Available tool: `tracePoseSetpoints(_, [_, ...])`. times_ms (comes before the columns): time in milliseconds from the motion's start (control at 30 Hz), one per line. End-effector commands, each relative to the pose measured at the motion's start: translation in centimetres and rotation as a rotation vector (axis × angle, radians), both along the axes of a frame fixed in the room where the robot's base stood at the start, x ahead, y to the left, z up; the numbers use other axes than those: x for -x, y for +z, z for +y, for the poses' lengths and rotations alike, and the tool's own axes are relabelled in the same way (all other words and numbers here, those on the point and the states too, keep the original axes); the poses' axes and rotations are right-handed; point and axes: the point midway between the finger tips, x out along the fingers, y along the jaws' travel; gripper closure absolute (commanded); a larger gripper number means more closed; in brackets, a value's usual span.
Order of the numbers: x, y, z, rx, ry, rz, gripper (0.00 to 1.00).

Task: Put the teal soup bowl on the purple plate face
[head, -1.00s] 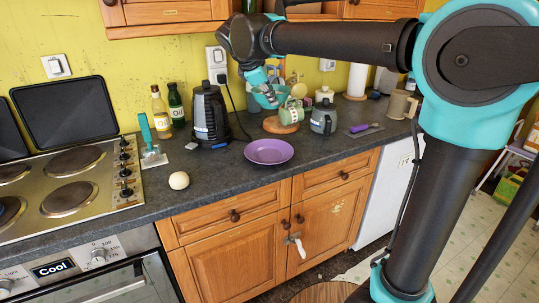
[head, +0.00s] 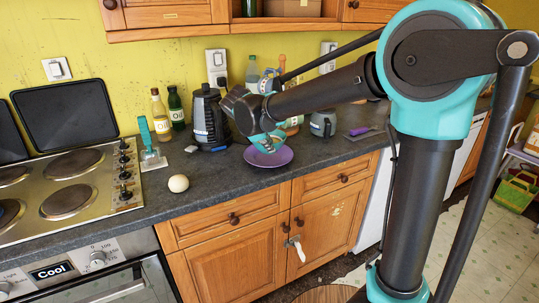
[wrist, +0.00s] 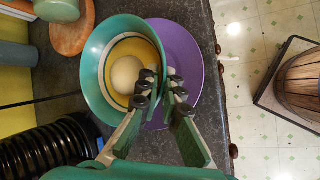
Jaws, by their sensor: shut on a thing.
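The teal soup bowl (wrist: 90,63) has a yellow ring and a round cream shape inside; I cannot tell whether that shape is a loose thing. My gripper (wrist: 160,82) is shut on the bowl's right rim. In the wrist view the bowl covers the left part of the purple plate (wrist: 185,50). In the head view the plate (head: 282,160) lies on the counter near its front edge, and the bowl (head: 268,144) is just above it, partly hidden by my gripper (head: 262,136). Whether bowl and plate touch is unclear.
A black kettle (head: 207,118) stands left of my gripper. A cream ball (head: 178,183) lies by the hob (head: 70,197). A grey pot (head: 323,124) stands to the right, and a round wooden board (wrist: 72,35) shows in the wrist view.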

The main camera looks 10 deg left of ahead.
Motion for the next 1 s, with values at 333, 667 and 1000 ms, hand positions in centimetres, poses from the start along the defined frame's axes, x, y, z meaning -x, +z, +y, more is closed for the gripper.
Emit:
tracePoseSetpoints(333, [0.0,-3.5,0.0,0.0,0.0,-0.001,1.0])
tracePoseSetpoints(667, [0.0,-3.5,0.0,0.0,0.0,0.0,0.86])
tracePoseSetpoints(1000, [0.5,-2.9,0.2,0.001,0.001,0.0,0.86])
